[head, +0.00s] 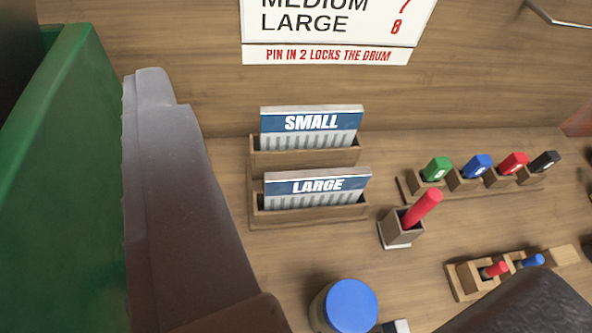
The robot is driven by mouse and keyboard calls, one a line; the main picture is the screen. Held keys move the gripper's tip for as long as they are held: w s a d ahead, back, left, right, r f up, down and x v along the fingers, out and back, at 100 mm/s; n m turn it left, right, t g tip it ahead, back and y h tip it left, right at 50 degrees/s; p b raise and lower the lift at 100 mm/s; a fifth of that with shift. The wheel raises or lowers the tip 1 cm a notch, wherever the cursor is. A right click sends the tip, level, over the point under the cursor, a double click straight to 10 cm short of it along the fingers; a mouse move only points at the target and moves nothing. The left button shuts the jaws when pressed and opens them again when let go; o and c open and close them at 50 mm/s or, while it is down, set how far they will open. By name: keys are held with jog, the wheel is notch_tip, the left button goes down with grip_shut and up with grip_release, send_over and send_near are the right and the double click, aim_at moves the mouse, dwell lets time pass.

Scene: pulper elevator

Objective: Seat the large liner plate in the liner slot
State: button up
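The large liner plate (318,186) is blue and grey with a white LARGE label. It stands upright in the front slot of a wooden rack (310,215). One grey-brown finger of my gripper (345,175) reaches up the left of the view. A dark rounded part, seemingly the other side, shows at the lower right. They are wide apart, and I see nothing held between them. The plate shows beyond that gap, clear of the finger. I cannot make out the liner slot.
A SMALL plate (311,127) stands behind in the rack. To the right are a red peg in a block (422,208), numbered coloured pieces (478,166) and a peg holder (510,266). A blue-topped jar (350,303) stands in front. A green wall (60,190) bounds the left.

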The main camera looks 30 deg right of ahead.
jog(key=shift+w+d, duration=0.25)
jog(key=shift+w, duration=0.05)
